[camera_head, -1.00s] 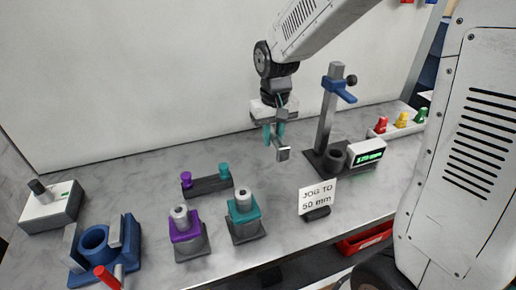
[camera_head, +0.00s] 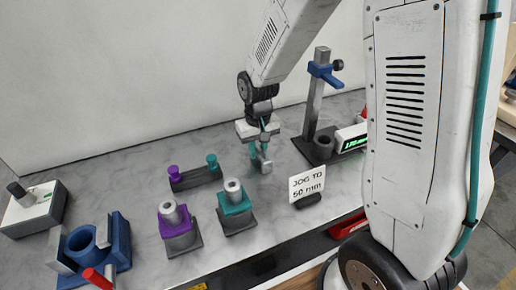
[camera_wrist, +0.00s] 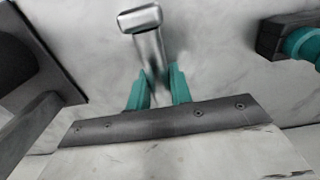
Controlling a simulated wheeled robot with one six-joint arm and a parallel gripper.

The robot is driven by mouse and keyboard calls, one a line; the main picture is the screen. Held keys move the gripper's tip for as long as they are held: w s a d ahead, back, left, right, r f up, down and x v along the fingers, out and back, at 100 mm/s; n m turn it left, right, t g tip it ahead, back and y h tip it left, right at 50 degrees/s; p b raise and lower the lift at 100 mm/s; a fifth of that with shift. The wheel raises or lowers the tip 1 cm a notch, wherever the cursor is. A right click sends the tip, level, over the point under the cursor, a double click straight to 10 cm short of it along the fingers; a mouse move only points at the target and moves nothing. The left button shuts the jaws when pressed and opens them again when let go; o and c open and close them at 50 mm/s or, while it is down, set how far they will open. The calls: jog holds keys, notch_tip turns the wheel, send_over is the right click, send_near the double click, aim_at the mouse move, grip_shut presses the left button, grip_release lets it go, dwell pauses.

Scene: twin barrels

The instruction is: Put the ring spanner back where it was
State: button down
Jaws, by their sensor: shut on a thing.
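My gripper (camera_head: 262,146) has teal fingers and is shut on a silver metal piece (camera_head: 265,164), which appears to be the ring spanner. It hangs low over the grey marbled bench, between the dark two-peg rack and the sign. I cannot tell whether it touches the bench. In the wrist view the teal fingers (camera_wrist: 158,88) pinch its shank, and its blocky bright end (camera_wrist: 140,18) points away from the gripper. No ring shape is clear in either view.
The rack (camera_head: 196,178) with purple and teal pegs lies left. Purple (camera_head: 174,222) and teal (camera_head: 235,203) barrels stand in front. A "JOG TO 50 mm" sign (camera_head: 306,183) and a gauge stand (camera_head: 312,115) are right. A blue fixture (camera_head: 120,240) is at left.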

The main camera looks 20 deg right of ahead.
jog(key=c, duration=1.3)
grip_release()
jog(key=shift+f, duration=0.15)
jog(key=shift+o, duration=0.2)
notch_tip(320, 180, up, 12)
jog(key=s+d+r, duration=0.1)
jog(key=s+r, duration=0.2)
jog(key=s, duration=0.5)
jog(key=s+d+r, duration=0.1)
jog(key=s+r, duration=0.2)
jog(key=s, duration=0.5)
jog(key=s+d+r+t, duration=0.1)
jog(key=s+r, duration=0.2)
jog(key=s, duration=0.5)
jog(key=shift+s+r, duration=0.25)
jog(key=shift+s, duration=0.05)
